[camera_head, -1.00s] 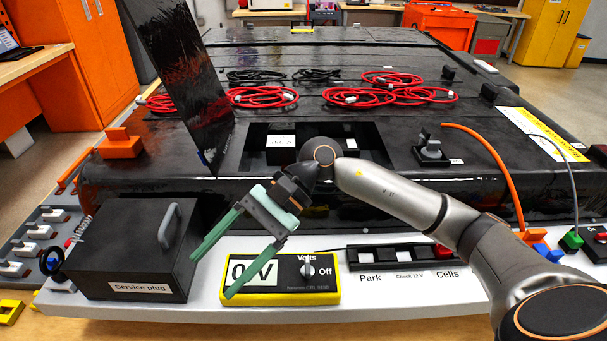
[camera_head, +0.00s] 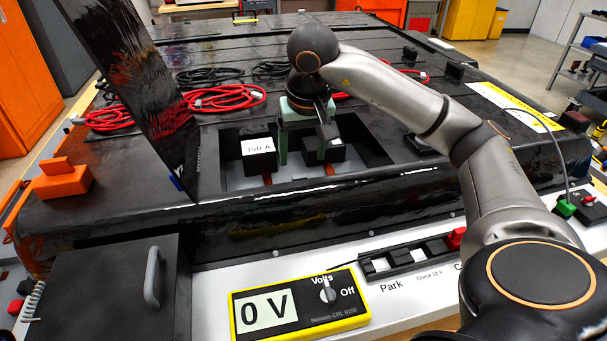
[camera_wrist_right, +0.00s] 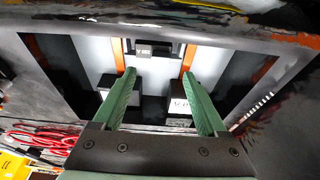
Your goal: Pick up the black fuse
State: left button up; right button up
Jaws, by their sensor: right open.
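Black blocks sit in the open recess of the battery pack. In the head view one block with a white label reading 150 A (camera_head: 258,152) is left of my right gripper (camera_head: 303,155). A second black block is partly hidden behind its right finger. In the right wrist view a small black block with pale lettering (camera_wrist_right: 153,49) lies beyond and between the open green fingertips (camera_wrist_right: 158,77); I cannot tell for certain which block is the fuse. The right gripper points down over the recess, open and empty. My left gripper is not in view.
Orange bars (camera_wrist_right: 189,58) run along the recess floor. A tilted dark panel (camera_head: 150,95) stands left of the recess. Red cables (camera_head: 225,98) lie behind. A yellow voltmeter (camera_head: 300,304) reading 0 V and a black box (camera_head: 105,290) are in front.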

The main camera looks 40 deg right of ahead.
aim_at(300, 177)
jog(key=x, duration=0.7)
jog(key=shift+w+f+p, duration=0.1)
jog(key=shift+f+p, duration=0.25)
grip_shut()
dwell(0.3)
